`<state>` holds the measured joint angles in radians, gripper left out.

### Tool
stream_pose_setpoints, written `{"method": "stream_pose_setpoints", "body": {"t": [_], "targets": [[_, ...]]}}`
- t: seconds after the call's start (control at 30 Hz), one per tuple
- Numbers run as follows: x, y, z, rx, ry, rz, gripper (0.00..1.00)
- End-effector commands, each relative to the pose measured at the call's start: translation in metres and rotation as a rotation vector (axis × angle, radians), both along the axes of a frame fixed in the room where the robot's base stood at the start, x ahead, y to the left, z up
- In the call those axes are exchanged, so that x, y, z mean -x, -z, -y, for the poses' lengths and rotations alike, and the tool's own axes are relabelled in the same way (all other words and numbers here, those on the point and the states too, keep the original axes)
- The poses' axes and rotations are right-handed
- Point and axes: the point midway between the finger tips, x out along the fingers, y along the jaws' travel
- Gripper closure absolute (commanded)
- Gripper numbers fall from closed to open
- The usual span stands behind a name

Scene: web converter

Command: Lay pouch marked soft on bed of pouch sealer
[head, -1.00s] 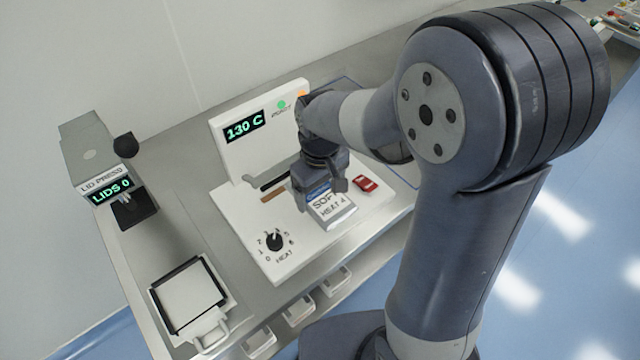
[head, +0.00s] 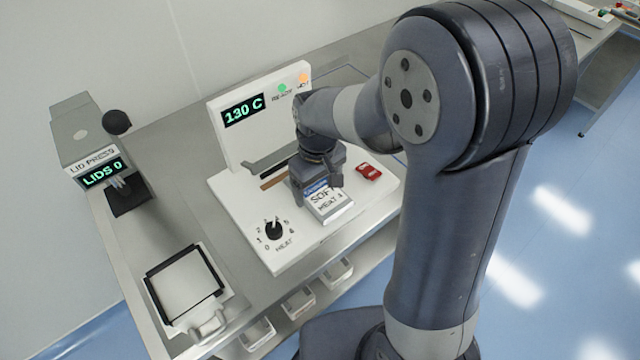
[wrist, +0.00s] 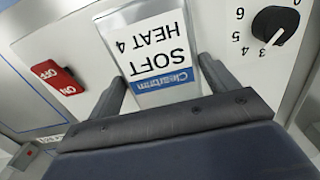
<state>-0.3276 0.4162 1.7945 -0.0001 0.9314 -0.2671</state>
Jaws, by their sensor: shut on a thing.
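The pouch marked SOFT, HEAT 4 (head: 327,203) is white with a blue band. It lies over the front part of the white bed of the pouch sealer (head: 245,208); whether it touches the bed I cannot tell. My gripper (head: 318,185) is shut on the pouch at its blue-banded end. In the wrist view the pouch (wrist: 150,50) sits between the two fingers of my gripper (wrist: 165,90), its label upside down. The sealer's upright panel (head: 258,115) reads 130 C, with green and orange lamps above. My gripper hides part of the sealing strip (head: 273,182).
A heat knob (head: 274,230) is on the bed's front left, a red ON/OFF switch (head: 369,171) on its right. A lid press (head: 88,150) showing LIDS 0 and a framed tray (head: 185,288) stand left. Small bins (head: 299,303) sit below the front edge.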

Motion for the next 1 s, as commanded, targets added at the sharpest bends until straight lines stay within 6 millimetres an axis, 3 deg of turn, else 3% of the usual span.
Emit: {"method": "stream_pose_setpoints", "body": {"t": [0.5, 1.0], "targets": [[-0.026, 0.000, -0.017, -0.001, 0.000, 0.001, 0.45], [-0.033, 0.001, -0.022, -0.001, 0.000, 0.001, 0.45]]}}
